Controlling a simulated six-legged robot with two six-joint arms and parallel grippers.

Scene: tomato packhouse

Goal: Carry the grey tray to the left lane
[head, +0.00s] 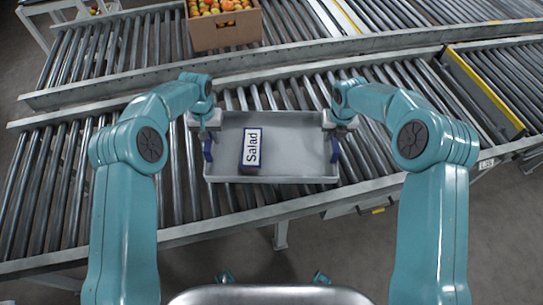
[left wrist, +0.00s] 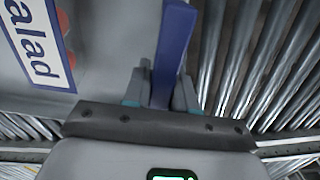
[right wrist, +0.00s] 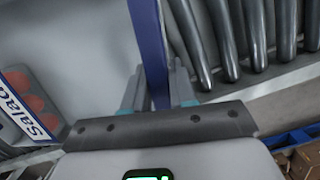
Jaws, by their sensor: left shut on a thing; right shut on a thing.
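The grey tray (head: 290,160) is over the near roller conveyor in the head view, with a blue handle at each end. A box labelled "Salad" (head: 251,150) stands inside it, left of its middle. My left gripper (head: 207,128) is shut on the left blue handle, which shows between its fingers in the left wrist view (left wrist: 168,60). My right gripper (head: 337,128) is shut on the right blue handle, seen between its fingers in the right wrist view (right wrist: 150,50). I cannot tell whether the tray touches the rollers.
A cardboard box of tomatoes (head: 225,33) stands on the far conveyor. A metal rail (head: 300,55) runs between the two conveyors. A yellow-edged barrier (head: 485,88) lies to the right. Rollers left of the tray (head: 40,180) are clear.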

